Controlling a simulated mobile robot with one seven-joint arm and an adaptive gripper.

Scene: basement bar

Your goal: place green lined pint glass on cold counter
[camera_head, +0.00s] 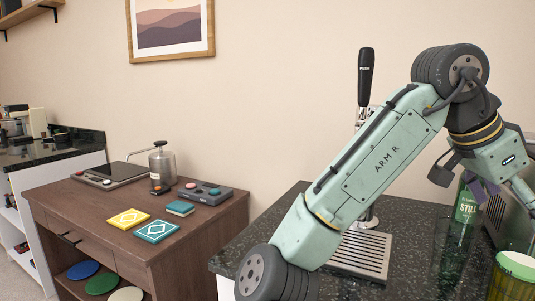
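I cannot make out a green lined pint glass for certain. A yellow-green container with a green rim (514,278) stands at the lower right edge, partly cut off. The dark speckled counter (290,235) fills the lower right; whether it is the cold counter is not shown. My arm crosses over it from the lower middle up and then down to the right. Dark finger-like parts, which seem to be my gripper (464,180), hang beside a green bottle (466,205). I cannot tell whether they are open or hold anything.
A beer tap with a black handle (365,77) stands behind my arm, above a metal drip tray (361,254). A brown cabinet (90,215) on the left holds coasters, a metal canister (162,165) and flat devices. A gap separates it from the dark counter.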

